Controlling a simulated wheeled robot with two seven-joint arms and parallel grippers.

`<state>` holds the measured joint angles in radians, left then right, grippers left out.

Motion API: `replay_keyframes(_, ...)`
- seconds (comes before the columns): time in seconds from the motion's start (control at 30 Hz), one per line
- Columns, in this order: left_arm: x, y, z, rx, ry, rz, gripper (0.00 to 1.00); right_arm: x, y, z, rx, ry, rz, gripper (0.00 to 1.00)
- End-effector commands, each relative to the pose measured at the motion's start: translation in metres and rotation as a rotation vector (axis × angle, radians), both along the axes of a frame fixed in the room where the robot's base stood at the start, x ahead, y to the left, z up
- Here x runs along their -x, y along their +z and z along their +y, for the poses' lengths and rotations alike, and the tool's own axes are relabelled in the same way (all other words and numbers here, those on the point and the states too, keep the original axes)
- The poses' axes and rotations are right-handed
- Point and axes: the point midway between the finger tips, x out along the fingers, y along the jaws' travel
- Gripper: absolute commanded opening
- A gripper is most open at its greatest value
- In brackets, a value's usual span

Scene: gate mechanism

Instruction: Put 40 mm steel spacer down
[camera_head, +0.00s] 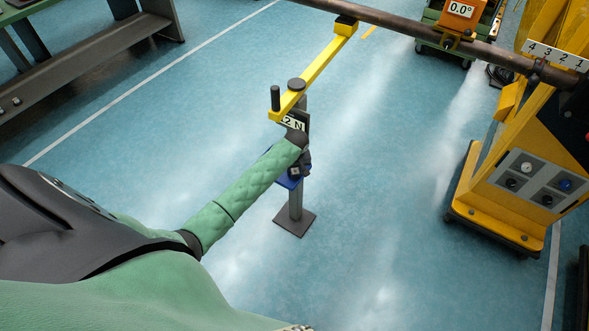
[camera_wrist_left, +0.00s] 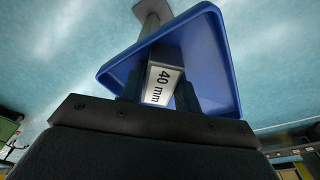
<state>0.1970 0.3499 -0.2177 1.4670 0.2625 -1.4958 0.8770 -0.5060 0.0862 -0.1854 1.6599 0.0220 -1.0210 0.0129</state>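The 40 mm steel spacer (camera_wrist_left: 162,84), a light block with a "40 mm" label, sits between the dark fingers of my left gripper (camera_wrist_left: 165,90) in the left wrist view. The fingers flank it closely on both sides, and the gripper looks shut on it. The spacer is over a blue tray (camera_wrist_left: 222,62); I cannot tell whether it touches the tray floor. In the head view my left gripper (camera_head: 301,165) is at the blue tray (camera_head: 285,182) on the post, and the spacer is hidden there. My right gripper is not in view.
The grey post (camera_head: 296,208) stands on a square foot. Just above the gripper are a "2 N" plate (camera_head: 293,123) and a yellow lever (camera_head: 320,65) with a dark upright handle (camera_head: 275,98). A yellow machine (camera_head: 520,170) stands right. Blue floor around the post is clear.

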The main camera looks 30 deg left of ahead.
Motion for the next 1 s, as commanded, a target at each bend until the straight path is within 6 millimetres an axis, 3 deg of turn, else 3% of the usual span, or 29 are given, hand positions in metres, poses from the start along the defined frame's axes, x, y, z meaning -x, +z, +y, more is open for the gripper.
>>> replay_keyframes(0.03, 0.0, 0.0, 0.0, 0.0, 0.0, 0.0, 0.42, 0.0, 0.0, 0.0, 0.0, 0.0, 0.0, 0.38)
replay_keyframes(0.1, 0.0, 0.0, 0.0, 0.0, 0.0, 0.0, 0.53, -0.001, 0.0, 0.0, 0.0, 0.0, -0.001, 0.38)
replay_keyframes(0.53, 0.001, 0.01, -0.001, 0.001, 0.0, -0.001, 0.53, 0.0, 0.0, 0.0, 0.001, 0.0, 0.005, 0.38)
replay_keyframes(0.67, 0.003, 0.029, -0.003, 0.001, 0.0, -0.002, 0.53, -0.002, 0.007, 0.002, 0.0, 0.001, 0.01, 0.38)
replay_keyframes(0.8, 0.006, 0.057, -0.006, 0.001, 0.0, -0.003, 0.53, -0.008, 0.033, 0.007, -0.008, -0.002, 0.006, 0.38)
replay_keyframes(1.0, 0.01, 0.092, -0.009, 0.001, 0.0, -0.002, 0.53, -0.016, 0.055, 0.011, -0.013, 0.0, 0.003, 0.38)
